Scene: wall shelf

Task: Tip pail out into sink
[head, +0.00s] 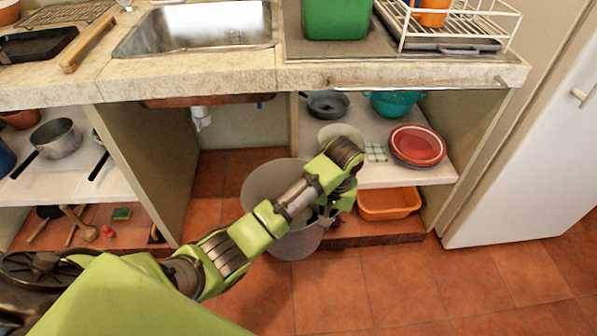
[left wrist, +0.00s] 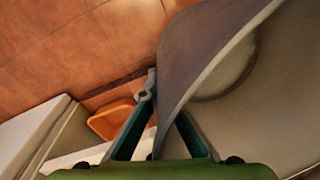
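The grey pail (head: 262,188) stands roughly upright on the tiled floor in the open space under the counter, below the sink. My left arm crosses in front of it and hides part of its rim. My left gripper (head: 328,214) is at the pail's right side. In the left wrist view the pail's wall (left wrist: 190,60) passes between the converging fingers of my left gripper (left wrist: 163,98), which look shut on it. The metal sink (head: 200,28) is set in the counter above and looks empty. My right gripper is not in view.
The stone counter edge (head: 300,76) overhangs the pail. Side panels (head: 146,160) and a shelf with pans, a red plate (head: 417,145) and a teal bowl flank it. An orange basin (head: 388,203) sits low right. A green tub (head: 336,18) and dish rack stand right of the sink.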

